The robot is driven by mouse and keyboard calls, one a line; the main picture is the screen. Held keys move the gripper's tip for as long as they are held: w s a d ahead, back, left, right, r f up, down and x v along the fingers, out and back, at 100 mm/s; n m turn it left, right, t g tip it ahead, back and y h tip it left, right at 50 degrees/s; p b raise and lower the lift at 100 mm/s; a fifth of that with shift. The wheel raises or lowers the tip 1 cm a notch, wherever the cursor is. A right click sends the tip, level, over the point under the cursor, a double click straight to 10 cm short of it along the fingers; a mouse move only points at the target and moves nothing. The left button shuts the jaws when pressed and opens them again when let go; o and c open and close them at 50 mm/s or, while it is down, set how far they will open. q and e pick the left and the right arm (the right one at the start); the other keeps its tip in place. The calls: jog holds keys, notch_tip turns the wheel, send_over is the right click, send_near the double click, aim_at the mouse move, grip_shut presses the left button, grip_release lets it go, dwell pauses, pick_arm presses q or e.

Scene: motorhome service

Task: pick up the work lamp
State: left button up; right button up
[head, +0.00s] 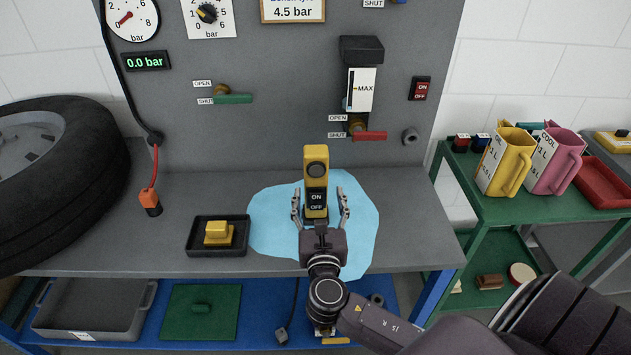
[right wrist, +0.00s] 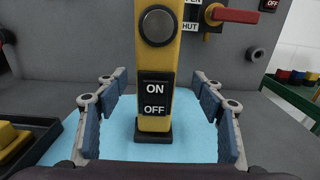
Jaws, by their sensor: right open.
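The work lamp (head: 316,172) is a yellow upright block with a round dark lens and a black ON/OFF switch. It stands on a light blue patch (head: 268,222) on the grey bench. In the right wrist view the lamp (right wrist: 157,64) rises upright from a black foot. My right gripper (head: 320,205) is open, with one finger on each side of the lamp. In the right wrist view there are gaps between the blue finger pads and the lamp, so my gripper (right wrist: 160,118) touches neither side. My left gripper is not in view.
A black tray (head: 203,250) with a yellow block (head: 218,232) sits left of the blue patch. A tyre (head: 95,190) stands at the far left. A red-handled valve (head: 369,136) is on the panel behind. A green cart (head: 470,205) with jugs (head: 504,160) stands right.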

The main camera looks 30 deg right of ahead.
aim_at(316, 185)
jog(key=shift+w+d+r, duration=0.2)
jog(key=shift+w+r, duration=0.1)
jog(key=shift+w, duration=0.05)
jog(key=p+x, duration=0.1)
jog(key=x, duration=0.4)
jog(key=shift+a+p, duration=0.2)
jog(key=shift+p, duration=0.1)
jog(key=shift+a+r, duration=0.1)
jog(key=shift+r, duration=0.05)
jog(key=shift+c, duration=0.9)
jog(key=c, duration=1.2)
jog(key=shift+c, duration=0.7)
jog(key=shift+r, duration=0.15)
